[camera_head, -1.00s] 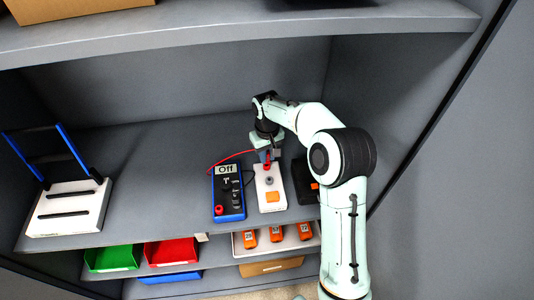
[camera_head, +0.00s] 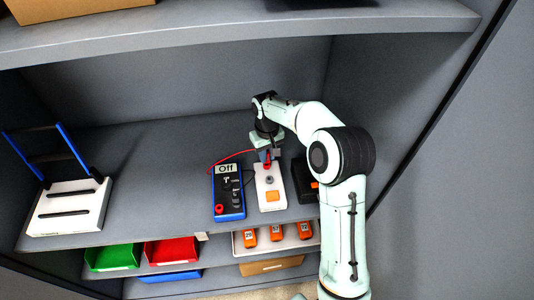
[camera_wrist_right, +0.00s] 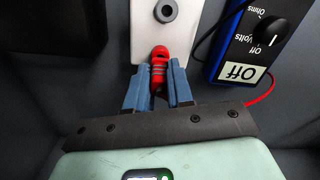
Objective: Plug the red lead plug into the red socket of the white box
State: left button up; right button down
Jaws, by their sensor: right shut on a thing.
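The white box (camera_head: 270,199) lies on the shelf, with a grey round socket (camera_head: 269,180) and an orange patch (camera_head: 272,196) on its face. My right gripper (camera_head: 267,157) is at the box's far end, shut on the red lead plug (camera_wrist_right: 159,62). In the right wrist view the blue fingers of the right gripper (camera_wrist_right: 158,92) pinch the plug, whose tip lies over the white box (camera_wrist_right: 145,35). The red socket does not show separately; I cannot tell how deep the plug sits. My left gripper is not in view.
A blue meter (camera_head: 229,191) reading "Off" stands left of the box, with the red lead (camera_head: 232,156) arching behind it. A black box (camera_head: 302,180) is close on the right. A white rack (camera_head: 67,208) with a blue frame stands far left. The shelf between is clear.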

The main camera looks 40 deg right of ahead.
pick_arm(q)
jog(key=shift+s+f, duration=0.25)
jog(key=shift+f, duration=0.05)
pick_arm(e)
jog(key=shift+f, duration=0.85)
dwell(0.5)
jog(key=shift+c, duration=2.2)
grip_release()
jog(key=shift+r, duration=0.1)
jog(key=shift+r+p, duration=1.05)
jog(key=shift+r, duration=2.9)
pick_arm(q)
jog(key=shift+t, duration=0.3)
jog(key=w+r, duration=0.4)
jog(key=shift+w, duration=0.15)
pick_arm(e)
jog(key=shift+f, duration=0.1)
